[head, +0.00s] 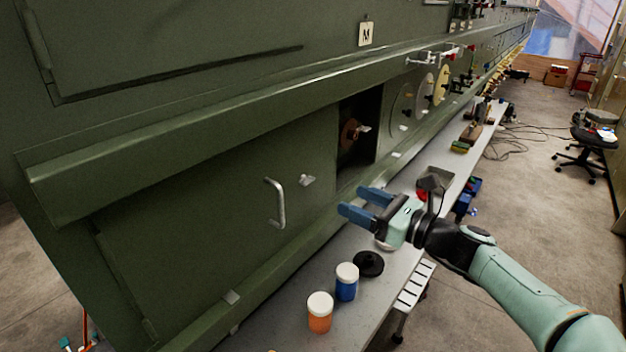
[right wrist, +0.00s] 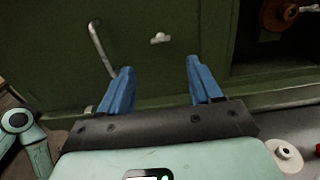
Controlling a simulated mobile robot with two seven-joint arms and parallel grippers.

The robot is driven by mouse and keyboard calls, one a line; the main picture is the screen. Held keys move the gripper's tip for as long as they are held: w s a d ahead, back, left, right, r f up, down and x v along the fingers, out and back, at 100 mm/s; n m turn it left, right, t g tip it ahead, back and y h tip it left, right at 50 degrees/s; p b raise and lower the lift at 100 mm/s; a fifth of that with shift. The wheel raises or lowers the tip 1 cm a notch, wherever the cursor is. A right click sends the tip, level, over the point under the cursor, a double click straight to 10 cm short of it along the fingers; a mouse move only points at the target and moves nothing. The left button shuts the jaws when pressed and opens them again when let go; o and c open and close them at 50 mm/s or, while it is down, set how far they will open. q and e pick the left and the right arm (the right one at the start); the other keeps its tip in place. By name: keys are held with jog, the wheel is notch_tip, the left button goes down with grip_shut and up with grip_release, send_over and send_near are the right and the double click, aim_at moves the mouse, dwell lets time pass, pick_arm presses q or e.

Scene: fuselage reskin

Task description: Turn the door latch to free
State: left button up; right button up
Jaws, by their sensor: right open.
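The door latch (head: 307,180) is a small pale metal knob on the green door (head: 210,225), right of the curved door handle (head: 275,203). The latch (right wrist: 160,38) also shows in the right wrist view, above and between my finger tips, with the handle (right wrist: 101,48) to its left. My right gripper (head: 358,202) is open and empty. It is apart from the latch, to its right and slightly lower in the head view, with its blue fingers pointing at the green panel. My left gripper is not seen in the head view; part of a pale green arm shows at the left of the wrist view.
Below, a grey bench (head: 375,310) holds an orange jar (head: 320,318), a blue jar (head: 346,287) and a black round piece (head: 368,264). An open recess (head: 350,165) with a copper-coloured part (head: 349,134) is right of the door. A green ledge (head: 200,120) juts out above.

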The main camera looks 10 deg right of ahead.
aim_at(311, 181)
jog(key=p+x, duration=0.2)
jog(key=x, duration=0.8)
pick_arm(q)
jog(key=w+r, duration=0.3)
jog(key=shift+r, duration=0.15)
pick_arm(e)
jog(key=shift+w+a, duration=0.3)
jog(key=shift+w, duration=0.1)
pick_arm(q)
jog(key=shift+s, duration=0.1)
pick_arm(e)
jog(key=c, duration=1)
